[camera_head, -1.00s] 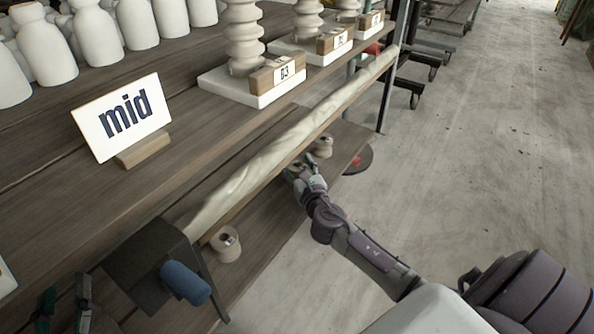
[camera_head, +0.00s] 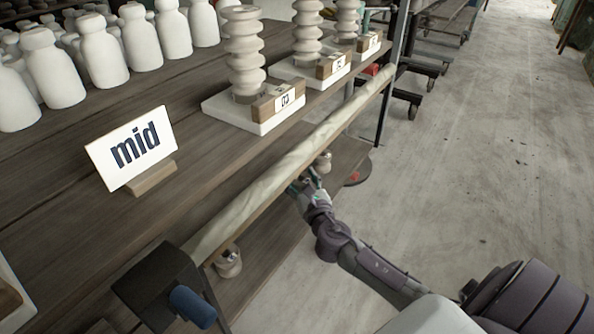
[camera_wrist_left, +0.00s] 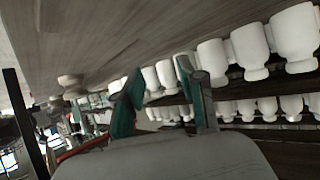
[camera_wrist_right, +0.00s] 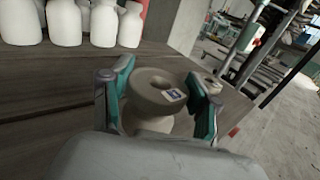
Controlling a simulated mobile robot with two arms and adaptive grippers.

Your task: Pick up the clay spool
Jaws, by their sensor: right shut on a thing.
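My right gripper (camera_wrist_right: 160,98) is shut on a beige clay spool (camera_wrist_right: 150,82), with a teal-padded finger on each side of it. The spool has a wide round top with a central hole and a small label. In the head view my right gripper (camera_head: 303,186) is at the lower shelf, below the long pale roll, and the held spool is mostly hidden there. My left gripper (camera_wrist_left: 158,88) shows in the left wrist view with its fingers apart and nothing between them.
Other spools sit on the lower shelf, one farther back (camera_head: 324,162) and one nearer (camera_head: 229,264). A long pale roll (camera_head: 290,150) runs along the upper shelf's front edge. A "mid" sign (camera_head: 132,148) and white bottles (camera_head: 100,55) stand above. Open floor (camera_head: 470,190) lies to the right.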

